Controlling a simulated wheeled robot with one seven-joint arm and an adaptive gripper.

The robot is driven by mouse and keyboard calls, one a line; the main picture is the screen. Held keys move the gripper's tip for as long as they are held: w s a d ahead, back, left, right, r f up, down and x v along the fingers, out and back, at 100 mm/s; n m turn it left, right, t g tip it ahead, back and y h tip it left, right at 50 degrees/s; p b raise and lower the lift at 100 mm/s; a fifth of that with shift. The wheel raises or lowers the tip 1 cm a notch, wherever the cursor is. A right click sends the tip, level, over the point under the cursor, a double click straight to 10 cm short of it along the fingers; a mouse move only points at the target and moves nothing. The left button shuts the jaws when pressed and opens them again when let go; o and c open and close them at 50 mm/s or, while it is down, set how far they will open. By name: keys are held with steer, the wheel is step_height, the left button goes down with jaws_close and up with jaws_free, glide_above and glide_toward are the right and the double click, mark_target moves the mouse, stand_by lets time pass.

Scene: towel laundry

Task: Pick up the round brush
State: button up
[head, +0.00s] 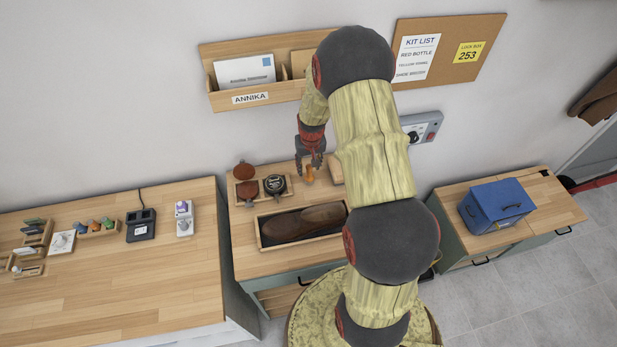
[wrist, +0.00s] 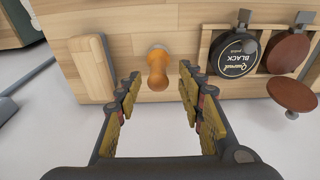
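A small orange-brown wooden piece with a rounded handle (head: 309,174) stands on the middle cabinet top; it also shows in the wrist view (wrist: 157,68). Its bristles, if any, are hidden, so I cannot tell for sure that it is the round brush. My gripper (head: 310,163) is above it, pointing down. In the wrist view my gripper (wrist: 160,82) is open, with the handle between and slightly beyond the two fingertips. No contact shows. Two brown round pieces (wrist: 288,53) (wrist: 292,94) lie to the right, beside a black polish tin (wrist: 238,53).
A pale wooden block (wrist: 92,68) stands close on the left in the wrist view. A tray (head: 262,243) holding a brown shoe (head: 303,222) lies in front. A blue box (head: 497,204) stands on the right cabinet. A wall letter rack (head: 232,98) hangs behind.

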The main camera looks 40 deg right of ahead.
mark_target(309, 172)
steer(key=shift+w+d+f, duration=0.1)
steer(key=shift+f, duration=1.1)
steer(key=shift+w+d+f, duration=0.1)
steer(key=shift+f, duration=1.05)
steer(key=shift+c, duration=0.2)
jaws_close()
